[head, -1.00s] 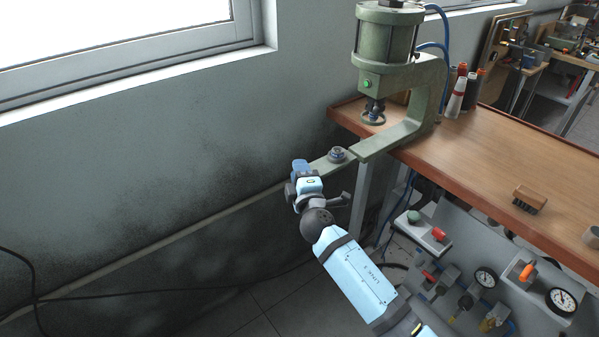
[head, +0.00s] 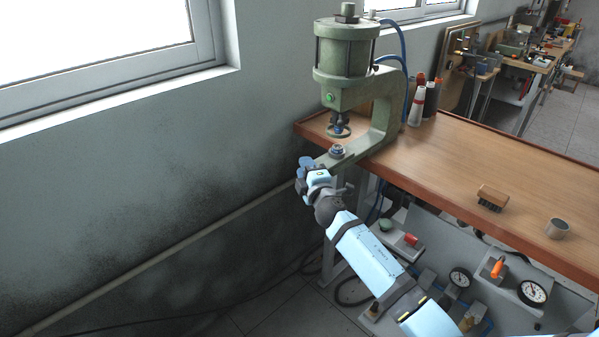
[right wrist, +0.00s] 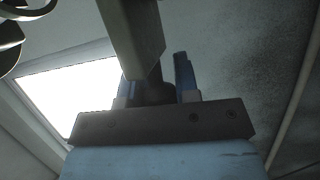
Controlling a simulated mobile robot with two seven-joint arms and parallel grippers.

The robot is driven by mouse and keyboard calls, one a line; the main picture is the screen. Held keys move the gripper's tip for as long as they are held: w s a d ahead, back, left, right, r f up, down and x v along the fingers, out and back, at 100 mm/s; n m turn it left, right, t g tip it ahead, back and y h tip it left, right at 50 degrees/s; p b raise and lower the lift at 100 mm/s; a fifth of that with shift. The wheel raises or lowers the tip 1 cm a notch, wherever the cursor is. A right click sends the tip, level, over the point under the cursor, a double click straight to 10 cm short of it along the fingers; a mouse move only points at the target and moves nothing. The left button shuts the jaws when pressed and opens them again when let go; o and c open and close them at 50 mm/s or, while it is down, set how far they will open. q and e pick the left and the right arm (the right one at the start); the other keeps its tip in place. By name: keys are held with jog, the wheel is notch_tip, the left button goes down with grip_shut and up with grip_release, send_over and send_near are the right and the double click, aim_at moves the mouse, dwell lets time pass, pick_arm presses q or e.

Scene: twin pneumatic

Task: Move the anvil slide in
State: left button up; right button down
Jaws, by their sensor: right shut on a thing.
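The green press (head: 347,62) stands at the table's corner, its ram (head: 339,127) pointing down. The anvil slide (head: 324,161) is a green bar sticking out at the press's base, with a small round anvil (head: 338,152) on top. In the head view the anvil is below the ram and a little nearer me. My right gripper (head: 307,167) is at the slide's outer end. In the right wrist view its blue fingers (right wrist: 157,88) are shut on a dark knob under the bar (right wrist: 133,35). My left gripper is not in view.
The wooden table (head: 440,165) carries a brush (head: 491,198), a metal cup (head: 557,229) and thread cones (head: 418,105). A panel with gauges (head: 532,291) is below its front edge. The wall (head: 130,170) is close on the left.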

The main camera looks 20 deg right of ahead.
jog(key=shift+d, duration=0.25)
jog(key=c, duration=0.9)
grip_release()
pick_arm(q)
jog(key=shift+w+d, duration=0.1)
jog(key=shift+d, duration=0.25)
pick_arm(e)
jog(key=shift+o, duration=0.2)
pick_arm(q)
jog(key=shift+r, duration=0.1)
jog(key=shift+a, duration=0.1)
pick_arm(e)
jog(key=s+f, duration=0.1)
jog(key=s, duration=1.2)
jog(key=shift+s+a+f, duration=0.3)
jog(key=shift+a+f, duration=0.05)
jog(key=shift+f, duration=0.05)
